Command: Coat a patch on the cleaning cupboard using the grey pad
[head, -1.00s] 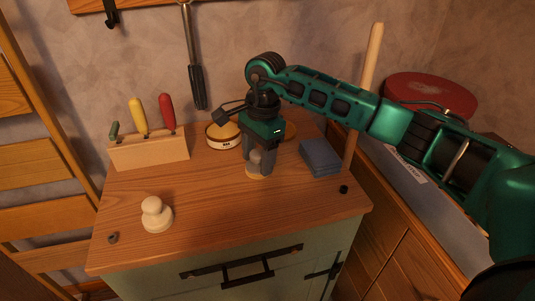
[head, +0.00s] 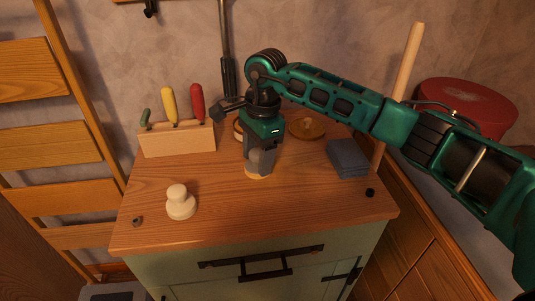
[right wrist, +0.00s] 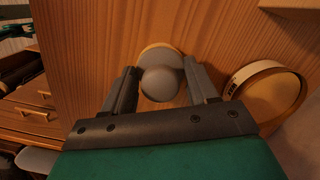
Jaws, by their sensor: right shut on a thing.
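The cleaning cupboard (head: 185,235) has a wooden top and pale green front. My right gripper (head: 260,160) is over the middle of its top, fingers pointing down, shut on the knob of the grey pad (head: 257,174). In the right wrist view the round grey knob (right wrist: 160,83) sits between the two fingers, with part of a pale round base behind it. The pad is upright at or just above the wood; I cannot tell if it touches. No coated patch can be made out. My left gripper is not in view.
A white knobbed pad (head: 180,203) stands front left. A wooden block with coloured handles (head: 178,138) is at the back left. A round tin (right wrist: 265,95) and an amber dish (head: 306,128) stand behind my gripper. Folded blue-grey cloths (head: 348,160) lie right. The front middle is clear.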

